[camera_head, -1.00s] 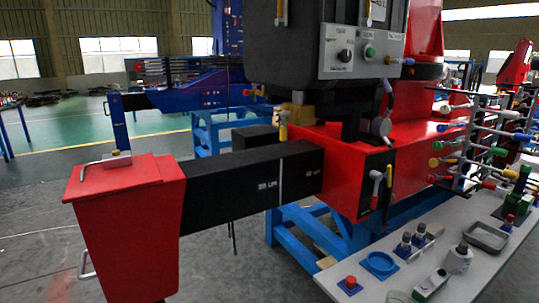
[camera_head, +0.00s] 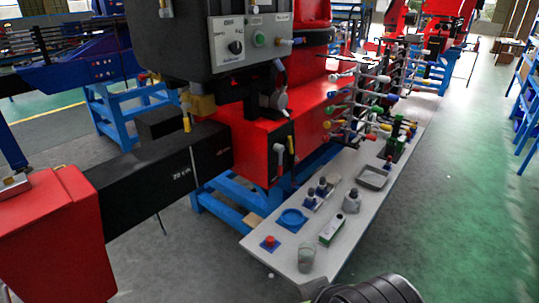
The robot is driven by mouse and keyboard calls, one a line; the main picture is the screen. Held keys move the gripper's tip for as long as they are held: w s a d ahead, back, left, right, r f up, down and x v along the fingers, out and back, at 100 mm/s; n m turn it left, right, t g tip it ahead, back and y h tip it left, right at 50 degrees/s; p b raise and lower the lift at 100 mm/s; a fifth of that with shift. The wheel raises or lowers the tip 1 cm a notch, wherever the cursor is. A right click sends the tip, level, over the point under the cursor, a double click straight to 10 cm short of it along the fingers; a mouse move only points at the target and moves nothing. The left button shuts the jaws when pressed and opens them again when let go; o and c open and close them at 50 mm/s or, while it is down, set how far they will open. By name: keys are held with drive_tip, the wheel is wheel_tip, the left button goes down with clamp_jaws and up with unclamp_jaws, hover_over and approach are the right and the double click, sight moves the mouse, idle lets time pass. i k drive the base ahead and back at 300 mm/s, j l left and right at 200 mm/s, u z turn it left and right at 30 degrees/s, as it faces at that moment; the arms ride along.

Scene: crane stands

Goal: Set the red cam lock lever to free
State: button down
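No lever that I can surely call the red cam lock lever stands out. No free or locked marking can be read. My gripper is not in view; a dark ringed rounded part at the bottom edge looks like part of my arm.
A white bench (camera_head: 300,235) runs along the machine's right side. It holds a red button (camera_head: 269,241), a blue dish (camera_head: 292,219), a grey tray (camera_head: 373,177) and bottles. Green floor (camera_head: 460,190) right of it is open. A black beam (camera_head: 150,175) juts out left.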

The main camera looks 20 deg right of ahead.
sight(280, 161)
drive_tip(key=i+j, duration=0.15)
drive_tip(key=i, duration=0.45)
drive_tip(key=i+j+u, duration=0.1)
drive_tip(key=i, duration=0.55)
drive_tip(key=j, duration=0.1)
